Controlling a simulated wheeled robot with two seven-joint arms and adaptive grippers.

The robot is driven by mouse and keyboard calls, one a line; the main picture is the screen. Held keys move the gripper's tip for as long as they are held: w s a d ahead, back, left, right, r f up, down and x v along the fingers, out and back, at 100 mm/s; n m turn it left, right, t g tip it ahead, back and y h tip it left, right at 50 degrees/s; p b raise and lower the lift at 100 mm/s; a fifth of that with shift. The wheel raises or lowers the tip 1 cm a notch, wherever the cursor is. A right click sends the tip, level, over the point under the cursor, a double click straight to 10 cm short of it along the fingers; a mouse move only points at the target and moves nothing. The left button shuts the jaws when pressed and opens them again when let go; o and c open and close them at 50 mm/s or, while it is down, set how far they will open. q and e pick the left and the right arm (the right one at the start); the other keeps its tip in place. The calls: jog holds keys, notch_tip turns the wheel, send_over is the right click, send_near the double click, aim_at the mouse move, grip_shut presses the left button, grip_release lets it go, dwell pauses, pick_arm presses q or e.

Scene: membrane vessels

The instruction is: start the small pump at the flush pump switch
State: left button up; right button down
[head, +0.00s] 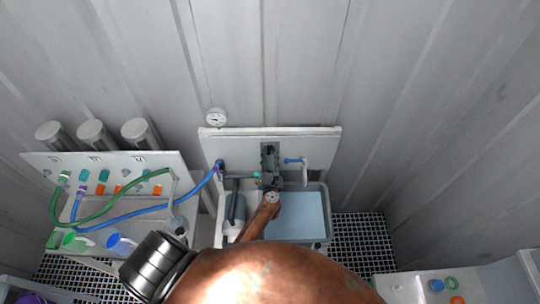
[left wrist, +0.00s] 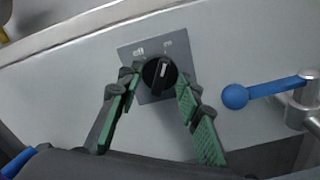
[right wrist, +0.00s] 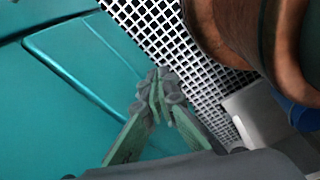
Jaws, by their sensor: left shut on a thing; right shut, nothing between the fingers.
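The pump switch is a black rotary knob (left wrist: 159,75) on a grey square plate (left wrist: 130,57) on the pale panel. Its white mark points up and slightly right, towards the right of two small labels that are too blurred to read. My left gripper (left wrist: 157,78) has its green-padded fingers on both sides of the knob and is shut on it. In the head view the left gripper (head: 270,165) is at the panel and hides the switch. A grey cylindrical body (head: 235,213), perhaps the pump, stands left of the arm. My right gripper (right wrist: 160,85) is shut and empty.
A blue-handled valve (left wrist: 250,93) is close to the right of the left fingers. A tank (head: 326,200) of bluish liquid stands below the panel. Grating floor (head: 362,240) is free on the right.

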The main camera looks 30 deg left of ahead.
pick_arm(q)
jog(key=o, duration=1.1)
jog(key=shift+o, duration=0.2)
jog(key=shift+s+d+f, duration=0.1)
jog(key=shift+s+d, duration=0.1)
jog(key=shift+s, duration=0.25)
jog(key=v, duration=0.6)
jog(key=shift+s, duration=0.25)
jog(key=shift+d, duration=0.15)
